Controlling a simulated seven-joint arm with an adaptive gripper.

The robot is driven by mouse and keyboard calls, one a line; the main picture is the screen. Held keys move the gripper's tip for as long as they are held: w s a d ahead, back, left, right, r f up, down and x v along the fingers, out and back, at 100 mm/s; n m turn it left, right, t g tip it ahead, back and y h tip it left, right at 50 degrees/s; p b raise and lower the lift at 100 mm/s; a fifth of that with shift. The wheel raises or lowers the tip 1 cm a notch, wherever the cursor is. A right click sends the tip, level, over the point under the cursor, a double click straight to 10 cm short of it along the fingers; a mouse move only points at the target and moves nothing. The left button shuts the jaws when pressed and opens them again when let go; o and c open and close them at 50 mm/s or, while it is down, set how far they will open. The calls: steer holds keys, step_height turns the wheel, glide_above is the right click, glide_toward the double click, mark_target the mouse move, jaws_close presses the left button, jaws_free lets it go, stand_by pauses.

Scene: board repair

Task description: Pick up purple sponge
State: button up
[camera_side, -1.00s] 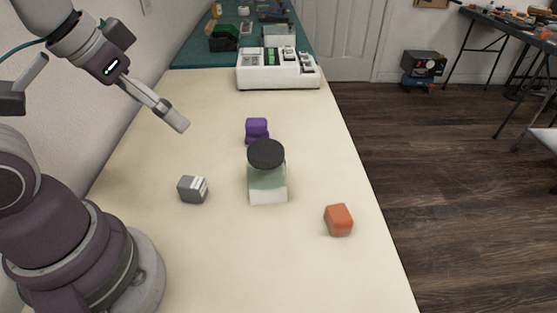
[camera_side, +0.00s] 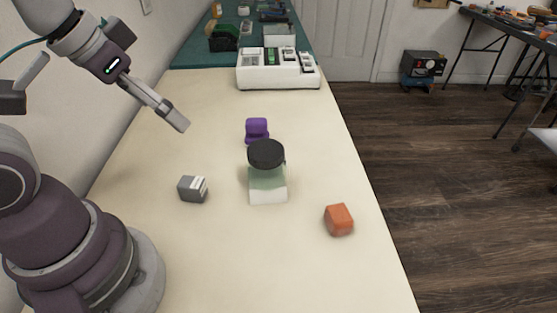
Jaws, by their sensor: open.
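The purple sponge (camera_side: 257,129) is a small block on the cream table, just behind a glass jar with a black lid (camera_side: 266,153). The jar's lid hides a little of its lower edge. My gripper (camera_side: 180,125) is in the air to the left of the sponge, clear of it and pointing down to the right. It is empty and open, though its fingers overlap in this view and the gap between them is hard to see.
A grey block (camera_side: 193,189) lies left of the jar, and an orange block (camera_side: 339,219) lies at the front right near the table's right edge. A white device (camera_side: 278,82) stands at the back. The cream table (camera_side: 215,255) is bare at the front.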

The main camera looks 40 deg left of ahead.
steer(key=w+a+n+g, duration=0.1)
steer(key=w+n, duration=0.2)
steer(key=w, duration=0.5)
steer(key=n+g+y, duration=0.1)
steer(key=n+y, duration=0.2)
steer(key=n, duration=0.2)
glide_toward(256, 122)
steer(key=f, duration=0.1)
steer(key=x, duration=1)
steer(key=shift+a, duration=0.1)
steer(key=shift+r, duration=0.1)
steer(key=c, duration=1.1)
